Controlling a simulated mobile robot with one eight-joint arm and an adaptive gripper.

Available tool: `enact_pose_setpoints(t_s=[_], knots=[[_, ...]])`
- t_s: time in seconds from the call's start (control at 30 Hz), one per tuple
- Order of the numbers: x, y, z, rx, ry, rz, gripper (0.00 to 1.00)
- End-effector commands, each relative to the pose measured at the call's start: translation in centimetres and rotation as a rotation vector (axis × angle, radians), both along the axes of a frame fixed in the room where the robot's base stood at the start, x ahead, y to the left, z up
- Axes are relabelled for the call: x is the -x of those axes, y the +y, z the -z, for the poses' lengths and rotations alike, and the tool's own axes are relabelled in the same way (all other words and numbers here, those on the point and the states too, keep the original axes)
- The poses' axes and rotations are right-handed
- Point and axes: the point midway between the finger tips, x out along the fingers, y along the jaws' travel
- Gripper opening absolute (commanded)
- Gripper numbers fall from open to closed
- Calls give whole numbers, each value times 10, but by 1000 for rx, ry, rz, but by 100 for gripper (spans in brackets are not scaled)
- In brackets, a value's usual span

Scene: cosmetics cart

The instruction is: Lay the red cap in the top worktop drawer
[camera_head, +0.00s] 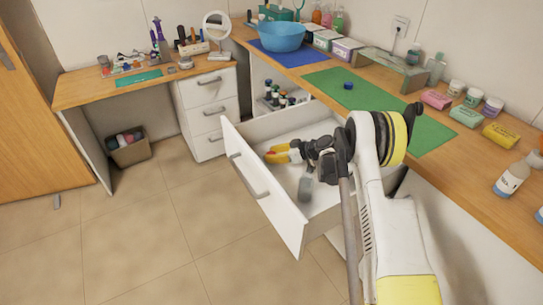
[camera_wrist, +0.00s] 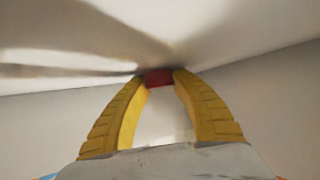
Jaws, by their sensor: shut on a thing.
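The top worktop drawer (camera_head: 240,163) is pulled out from under the worktop; it is white with a grey bar handle. My gripper (camera_head: 268,155), with yellow fingers, reaches into the drawer space in the head view. In the wrist view my gripper (camera_wrist: 158,80) is shut on the red cap (camera_wrist: 158,77), which sits between the fingertips. White drawer surfaces surround it there. I cannot tell whether the cap touches the drawer floor. In the head view I cannot make out the cap.
A grey object (camera_head: 305,188) shows inside the drawer beside my gripper; I cannot tell what it is. A green mat (camera_head: 325,79) with a small blue item (camera_head: 348,86) lies on the worktop. A blue basin (camera_head: 276,38) and several bottles stand farther along. The floor left of the drawer is clear.

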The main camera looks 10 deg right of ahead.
Motion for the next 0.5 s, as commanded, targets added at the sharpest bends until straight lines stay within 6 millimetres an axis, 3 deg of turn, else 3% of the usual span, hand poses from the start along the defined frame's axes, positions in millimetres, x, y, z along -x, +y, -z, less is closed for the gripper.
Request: enact_pose_setpoints(t_s=[0.17,0.2,0.27,0.5], knots=[[0,0,3,0,0,0,18],[0,0,3,0,0,0,40],[0,0,3,0,0,0,52],[0,0,3,0,0,0,52]])
